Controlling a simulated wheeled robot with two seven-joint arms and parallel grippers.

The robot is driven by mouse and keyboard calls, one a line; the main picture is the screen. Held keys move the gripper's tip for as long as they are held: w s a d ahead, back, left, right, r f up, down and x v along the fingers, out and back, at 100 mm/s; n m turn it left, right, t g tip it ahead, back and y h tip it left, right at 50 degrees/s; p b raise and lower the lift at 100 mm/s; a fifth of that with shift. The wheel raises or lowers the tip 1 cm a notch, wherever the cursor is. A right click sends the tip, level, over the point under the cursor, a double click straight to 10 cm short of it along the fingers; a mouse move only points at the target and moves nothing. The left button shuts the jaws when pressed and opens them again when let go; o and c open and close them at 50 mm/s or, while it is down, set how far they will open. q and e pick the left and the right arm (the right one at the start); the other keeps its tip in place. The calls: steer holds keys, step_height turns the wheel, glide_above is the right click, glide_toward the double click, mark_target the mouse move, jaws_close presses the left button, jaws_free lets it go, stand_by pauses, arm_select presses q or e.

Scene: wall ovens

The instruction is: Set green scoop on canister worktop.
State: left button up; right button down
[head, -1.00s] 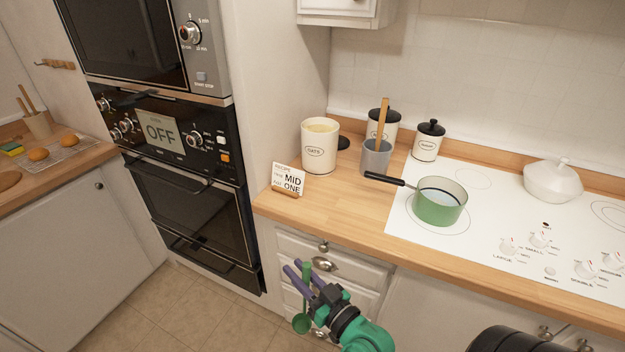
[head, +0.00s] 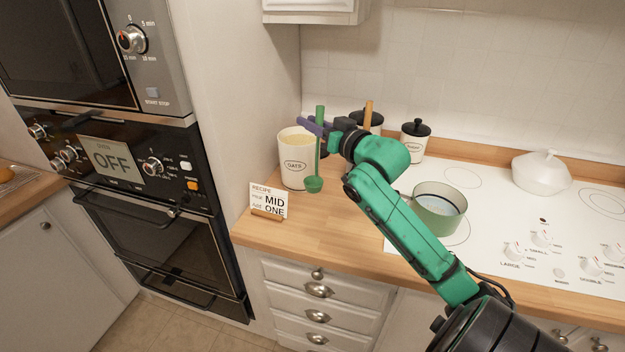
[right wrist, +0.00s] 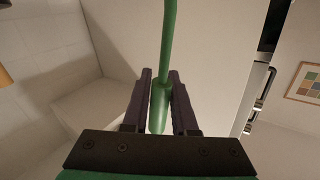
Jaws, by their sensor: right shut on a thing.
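The green scoop (head: 314,185) hangs upright, bowl down, in the head view, in front of the right side of the open OATS canister (head: 295,172). My right gripper (head: 312,127) is shut on the scoop's handle near its upper end. In the right wrist view the green handle (right wrist: 160,103) stands between the two dark fingers. The wooden canister worktop (head: 310,230) lies below the scoop. I cannot tell whether the bowl touches the wood. My left gripper is not in view.
A recipe card (head: 268,201) stands at the worktop's left front. Lidded canisters, one of them white with a black lid (head: 415,142), stand behind my arm. A green pot (head: 438,210) sits on the white hob (head: 490,205). The worktop's front middle is clear.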

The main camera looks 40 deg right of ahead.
step_height(320, 180, down, 14)
steer(key=p, duration=0.1)
steer(key=c, duration=0.7)
jaws_free()
steer(key=s+b, duration=0.2)
steer(key=s, duration=1)
